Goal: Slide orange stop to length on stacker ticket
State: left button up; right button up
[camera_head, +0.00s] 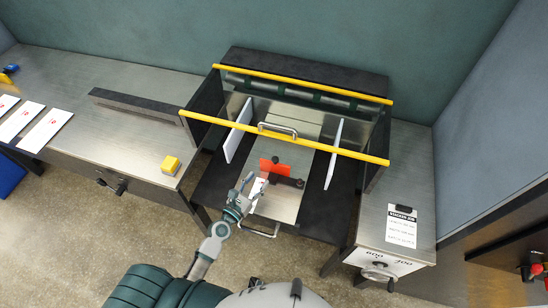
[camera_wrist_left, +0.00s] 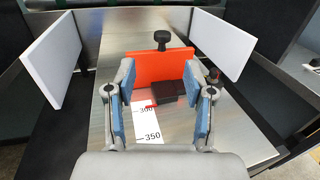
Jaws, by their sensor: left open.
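The orange stop (camera_head: 272,167) stands upright on the metal plate of the stacker, between two white side guides. In the left wrist view the orange stop (camera_wrist_left: 158,66) has a dark block and a black knob (camera_wrist_left: 175,37). A white scale strip (camera_wrist_left: 147,125) in front of it reads 300 and 350, with a red mark near 300. My left gripper (camera_head: 247,187) is open, just in front of the stop; its fingers (camera_wrist_left: 160,100) lie on both sides of the stop's lower part. Contact cannot be told. The stacker ticket (camera_head: 401,226) lies on the right counter; its text is too small to read.
White side guides (camera_head: 237,130) and (camera_head: 334,154) flank the plate. Yellow bars (camera_head: 350,154) cross above the stacker. A yellow block (camera_head: 170,165) and white cards (camera_head: 45,130) lie on the left counter. A handwheel (camera_head: 379,277) is at the lower right.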

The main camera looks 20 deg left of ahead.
aim_at(274, 163)
pick_arm(q)
jog(key=x, duration=1)
jog(key=shift+w+d+p, duration=0.25)
jog(key=shift+d+p, duration=0.05)
jog(key=shift+d, duration=0.1)
jog(key=shift+w, duration=0.45)
grip_shut()
